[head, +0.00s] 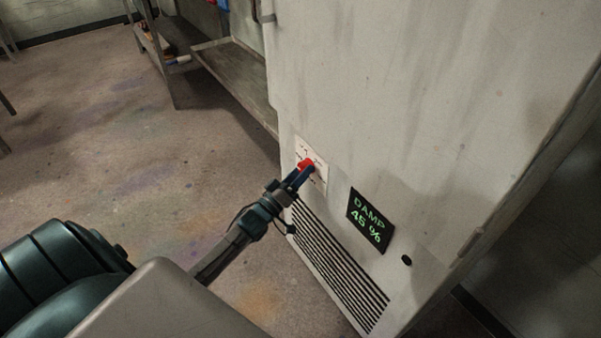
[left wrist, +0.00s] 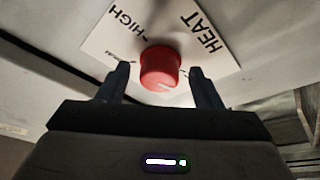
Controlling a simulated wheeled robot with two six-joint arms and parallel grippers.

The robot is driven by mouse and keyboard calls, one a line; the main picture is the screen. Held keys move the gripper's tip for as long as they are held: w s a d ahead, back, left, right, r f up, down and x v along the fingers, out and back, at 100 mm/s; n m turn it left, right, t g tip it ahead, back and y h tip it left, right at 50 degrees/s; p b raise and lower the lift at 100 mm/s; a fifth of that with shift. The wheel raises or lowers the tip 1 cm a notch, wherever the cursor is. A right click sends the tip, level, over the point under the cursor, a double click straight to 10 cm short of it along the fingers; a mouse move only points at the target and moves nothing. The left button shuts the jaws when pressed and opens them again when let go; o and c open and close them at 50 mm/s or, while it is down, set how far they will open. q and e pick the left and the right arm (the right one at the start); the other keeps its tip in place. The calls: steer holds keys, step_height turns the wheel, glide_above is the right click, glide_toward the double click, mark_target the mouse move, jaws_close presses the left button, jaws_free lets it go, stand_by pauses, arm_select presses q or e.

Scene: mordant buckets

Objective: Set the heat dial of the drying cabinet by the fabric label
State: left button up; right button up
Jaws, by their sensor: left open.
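The heat dial is a red round knob (head: 305,164) on a white plate (head: 302,148) low on the front of the pale drying cabinet (head: 400,110). In the left wrist view the red knob (left wrist: 160,68) sits between the fingertips, and the plate (left wrist: 180,28) reads HEAT and HIGH. My left gripper (left wrist: 158,80) is open, one finger on each side of the knob, with a gap visible at both sides. In the head view the left gripper (head: 299,177) partly covers the dial. The dial's setting is unclear. No fabric label can be made out.
A dark display (head: 370,220) on the cabinet reads DAMP 45 %. A slatted vent (head: 335,265) is below the dial. A metal shelf rack (head: 235,80) with items stands behind, at the cabinet's left. The floor to the left is mostly clear.

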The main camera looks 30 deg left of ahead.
arm_select(q)
steer(key=shift+w+r, duration=0.1)
steer(key=shift+w, duration=0.1)
steer(key=shift+c, duration=0.2)
steer(key=c, duration=0.9)
